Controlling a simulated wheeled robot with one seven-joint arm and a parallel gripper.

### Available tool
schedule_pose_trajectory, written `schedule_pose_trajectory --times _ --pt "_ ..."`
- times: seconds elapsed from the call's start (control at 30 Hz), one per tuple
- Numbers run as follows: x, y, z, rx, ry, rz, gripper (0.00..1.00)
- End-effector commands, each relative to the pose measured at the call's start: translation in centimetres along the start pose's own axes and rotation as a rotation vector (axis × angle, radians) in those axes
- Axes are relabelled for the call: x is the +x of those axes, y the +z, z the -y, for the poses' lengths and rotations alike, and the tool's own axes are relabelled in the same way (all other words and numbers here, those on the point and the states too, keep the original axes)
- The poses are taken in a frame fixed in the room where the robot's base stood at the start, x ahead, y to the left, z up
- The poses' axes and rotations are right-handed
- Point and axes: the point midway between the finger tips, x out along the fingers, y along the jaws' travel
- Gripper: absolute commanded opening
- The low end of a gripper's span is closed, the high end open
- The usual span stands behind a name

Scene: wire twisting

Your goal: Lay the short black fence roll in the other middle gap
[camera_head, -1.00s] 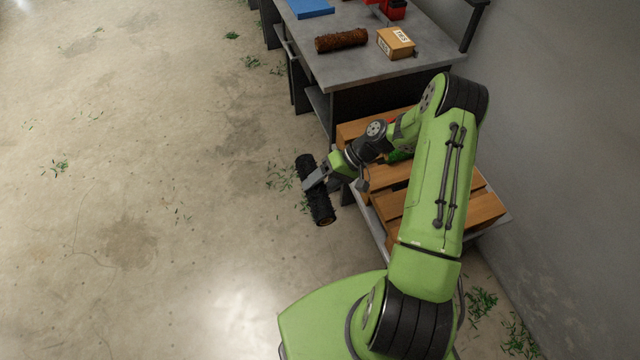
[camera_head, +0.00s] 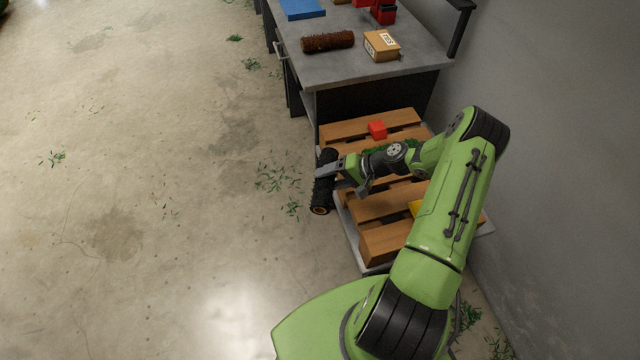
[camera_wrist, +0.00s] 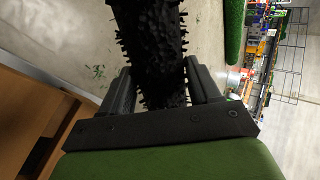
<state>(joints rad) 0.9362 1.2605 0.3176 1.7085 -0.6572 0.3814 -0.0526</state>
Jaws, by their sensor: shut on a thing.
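The short black fence roll (camera_head: 323,190) is held in my gripper (camera_head: 328,172) at the left edge of the wooden pallet (camera_head: 375,205). The roll also shows in the wrist view (camera_wrist: 160,50), between the two fingers (camera_wrist: 158,88), which are shut on it. It appears raised off the floor. The pallet has light brown slats with gaps between them. A green roll (camera_head: 375,148) lies in a gap near the far slat, partly hidden by my arm. My arm hides much of the pallet's middle, so I cannot tell which middle gap is free.
A red block (camera_head: 377,130) sits on the far slat and a yellow thing (camera_head: 416,208) on a nearer one. A grey workbench (camera_head: 350,65) behind holds a brown roll (camera_head: 328,41) and a cardboard box (camera_head: 381,45). A wall stands at right; the floor at left is open.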

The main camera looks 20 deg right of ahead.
Motion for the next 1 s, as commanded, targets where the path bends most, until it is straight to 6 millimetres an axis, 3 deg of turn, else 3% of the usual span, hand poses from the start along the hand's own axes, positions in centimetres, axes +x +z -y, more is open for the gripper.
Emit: schedule_pose_trajectory --times 0.27,0.5,0.73,0.83,1.0 --pt "-3.8 -4.9 -5.4 0.215 -0.035 -0.307 0.27" --pt "-10.3 -8.9 -11.0 0.432 -0.069 -0.644 0.27" --pt "-16.2 -10.4 -15.3 0.577 -0.090 -0.886 0.27" --pt "-17.5 -10.6 -16.1 0.606 -0.094 -0.936 0.27" --pt "-18.0 -10.7 -16.4 0.616 -0.095 -0.954 0.27"
